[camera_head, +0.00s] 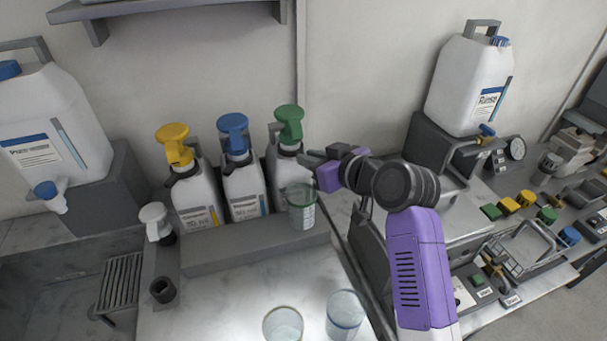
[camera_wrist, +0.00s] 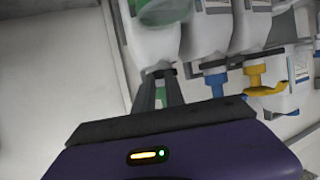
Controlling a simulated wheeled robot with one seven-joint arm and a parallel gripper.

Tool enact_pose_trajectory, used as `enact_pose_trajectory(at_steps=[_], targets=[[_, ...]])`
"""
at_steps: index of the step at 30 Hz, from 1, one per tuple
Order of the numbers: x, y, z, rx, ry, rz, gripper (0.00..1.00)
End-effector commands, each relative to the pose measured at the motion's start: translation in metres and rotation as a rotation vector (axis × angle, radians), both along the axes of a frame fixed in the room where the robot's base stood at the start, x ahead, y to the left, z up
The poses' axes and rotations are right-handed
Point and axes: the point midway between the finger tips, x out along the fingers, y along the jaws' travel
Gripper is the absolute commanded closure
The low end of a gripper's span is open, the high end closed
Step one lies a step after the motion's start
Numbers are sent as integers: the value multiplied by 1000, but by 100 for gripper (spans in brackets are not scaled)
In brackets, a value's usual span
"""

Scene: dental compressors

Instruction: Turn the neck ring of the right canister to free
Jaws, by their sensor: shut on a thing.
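The right canister (camera_head: 283,178) is white with a green pump head (camera_head: 289,122), and stands at the right end of a row of three. My gripper (camera_head: 308,160) reaches it from the right, at neck height just below the pump head. In the wrist view, which is upside down, my gripper (camera_wrist: 159,80) has its two fingers on either side of the neck, shut on the dark neck ring (camera_wrist: 158,72). Some green of the pump shows between the fingers. The ring itself is mostly hidden in the head view, so its turn position cannot be told.
The blue-pump canister (camera_head: 243,188) and yellow-pump canister (camera_head: 196,200) stand close on the left. A clear beaker (camera_head: 301,208) stands in front of the right canister. Two more glasses (camera_head: 283,325) (camera_head: 345,312) stand on the front counter. A large jug (camera_head: 468,85) is at right.

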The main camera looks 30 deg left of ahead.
Motion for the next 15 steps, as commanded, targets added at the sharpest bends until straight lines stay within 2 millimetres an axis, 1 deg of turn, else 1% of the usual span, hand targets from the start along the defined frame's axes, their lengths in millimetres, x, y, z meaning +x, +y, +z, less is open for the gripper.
enact_pose_trajectory(at_steps=[1, 9, 15], targets=[[6, -2, -8, 0, -2, 29, 100], [16, -5, -7, -1, 0, 187, 100], [20, -5, -4, -1, 1, 261, 100]])
